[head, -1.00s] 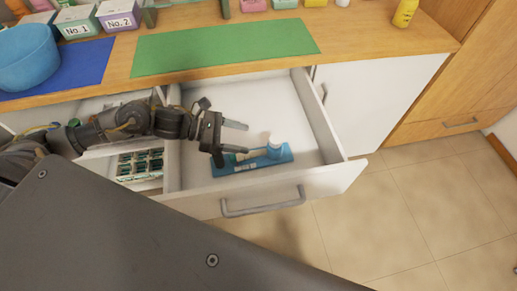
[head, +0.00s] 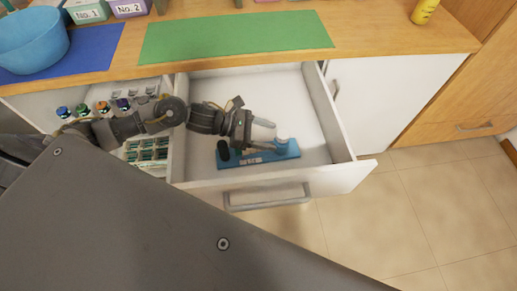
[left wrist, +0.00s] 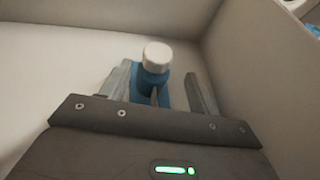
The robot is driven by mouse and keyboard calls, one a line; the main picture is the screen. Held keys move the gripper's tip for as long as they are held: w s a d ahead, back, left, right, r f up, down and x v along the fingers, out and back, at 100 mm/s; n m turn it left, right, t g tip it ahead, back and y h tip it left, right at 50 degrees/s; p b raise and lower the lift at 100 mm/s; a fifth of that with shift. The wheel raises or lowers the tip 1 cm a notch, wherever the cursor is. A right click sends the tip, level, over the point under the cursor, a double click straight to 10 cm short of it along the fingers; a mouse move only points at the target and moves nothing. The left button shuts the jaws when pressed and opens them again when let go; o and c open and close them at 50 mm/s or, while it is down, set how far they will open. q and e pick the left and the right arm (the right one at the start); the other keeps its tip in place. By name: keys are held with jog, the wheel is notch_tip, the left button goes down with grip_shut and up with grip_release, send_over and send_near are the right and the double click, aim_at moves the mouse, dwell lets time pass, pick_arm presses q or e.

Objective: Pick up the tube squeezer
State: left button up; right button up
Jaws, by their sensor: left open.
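The tube squeezer (head: 285,151) is a blue base with a short post and a pale cap. It lies inside the open white drawer (head: 297,95), near the drawer's front. My left gripper (head: 272,139) is open, reaching in from the left over the squeezer and hiding part of it. In the left wrist view, the squeezer's white cap and blue post (left wrist: 153,78) show between the two open fingers (left wrist: 158,80), apart from the right finger. Whether the left finger touches it I cannot tell. My right gripper is not in view.
A compartment left of the drawer holds small bottles (head: 100,107) and green-topped items (head: 147,150). The counter above carries a green mat (head: 235,35), a blue bowl (head: 30,40) and a yellow bottle (head: 424,11). The drawer's back part is empty.

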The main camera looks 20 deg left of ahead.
aim_at(283, 137)
pick_arm(q)
jog(key=shift+w+d, duration=0.25)
jog(key=shift+d, duration=0.1)
jog(key=p+x, duration=0.1)
jog(key=x, duration=0.2)
jog(key=shift+w+d+p, duration=0.25)
jog(key=shift+w+p, duration=0.1)
jog(key=shift+p, duration=0.05)
jog(key=shift+w+d+f, duration=0.1)
jog(key=shift+d+f, duration=0.1)
jog(key=shift+d, duration=0.05)
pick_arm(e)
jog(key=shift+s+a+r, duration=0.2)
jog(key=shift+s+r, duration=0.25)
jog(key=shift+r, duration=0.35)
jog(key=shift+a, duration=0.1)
pick_arm(q)
jog(key=shift+c, duration=1.3)
grip_shut()
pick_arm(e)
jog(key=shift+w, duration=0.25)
